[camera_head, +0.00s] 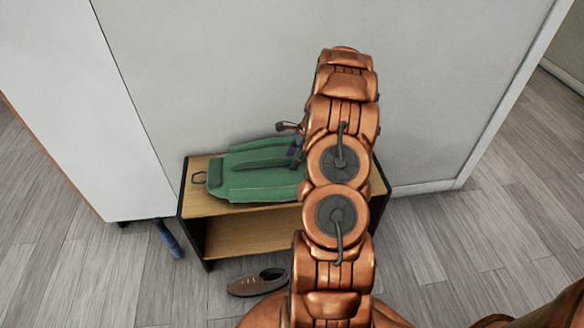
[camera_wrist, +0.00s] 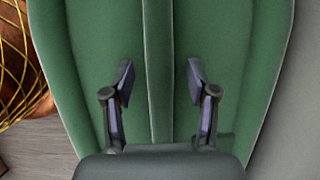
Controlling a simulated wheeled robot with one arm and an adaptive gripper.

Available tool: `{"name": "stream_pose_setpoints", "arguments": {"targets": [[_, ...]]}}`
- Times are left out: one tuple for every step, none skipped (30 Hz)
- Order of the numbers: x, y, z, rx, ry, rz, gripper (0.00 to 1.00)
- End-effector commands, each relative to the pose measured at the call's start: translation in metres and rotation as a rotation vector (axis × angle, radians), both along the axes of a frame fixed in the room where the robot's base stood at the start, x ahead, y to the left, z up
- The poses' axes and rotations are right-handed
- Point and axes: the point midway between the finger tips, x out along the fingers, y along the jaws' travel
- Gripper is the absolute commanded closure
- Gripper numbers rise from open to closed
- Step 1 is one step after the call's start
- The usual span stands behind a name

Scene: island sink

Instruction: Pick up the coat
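The coat is a green garment (camera_head: 255,178) lying flat on top of a low wooden bench against the wall, with a dark hook-like loop at its left end. In the wrist view the green coat (camera_wrist: 85,40) fills most of the picture, with a raised strip down its middle. My gripper (camera_wrist: 160,80) is open over the coat, its two fingertips on either side of the strip. I cannot tell whether the fingertips touch the cloth. In the head view my arm hides the right part of the coat and most of my gripper.
The low wooden bench (camera_head: 197,200) has an open shelf under its top. A brown shoe (camera_head: 258,282) lies on the floor in front, and a blue object (camera_head: 168,238) stands by the white cabinet (camera_head: 90,110) at left. The wall is close behind. Floor at right is clear.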

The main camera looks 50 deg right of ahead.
Motion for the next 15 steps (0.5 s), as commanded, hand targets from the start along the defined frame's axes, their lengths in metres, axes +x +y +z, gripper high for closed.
{"name": "stream_pose_setpoints", "arguments": {"targets": [[-0.0001,0.0001,-0.0003,0.001,0.001,0.000,0.46],[-0.0001,0.0001,-0.0003,0.000,0.000,0.000,0.49],[-0.0001,0.0002,-0.0004,0.001,0.001,0.000,0.53],[-0.0001,0.0002,-0.0004,0.001,0.001,0.000,0.56],[-0.0002,0.0001,-0.0005,0.001,0.001,0.000,0.59],[-0.0001,0.0002,-0.0006,0.001,0.001,0.000,0.64],[-0.0002,0.0001,-0.0008,0.001,0.001,0.000,0.67],[-0.0001,0.0001,-0.0009,0.001,0.001,0.000,0.70],[-0.0001,0.0002,-0.0009,0.001,0.001,0.000,0.74],[-0.0002,0.0001,-0.0011,0.000,0.001,0.000,0.77],[-0.0002,0.0003,-0.0013,0.000,0.001,0.000,0.80],[-0.0002,0.0002,-0.0015,0.000,0.001,0.000,0.84],[-0.0002,0.0002,-0.0016,0.000,0.001,0.000,0.88],[-0.0002,0.0002,-0.0018,0.000,0.001,0.000,0.91],[-0.0003,0.0003,-0.0020,0.000,0.001,0.000,0.95]]}}
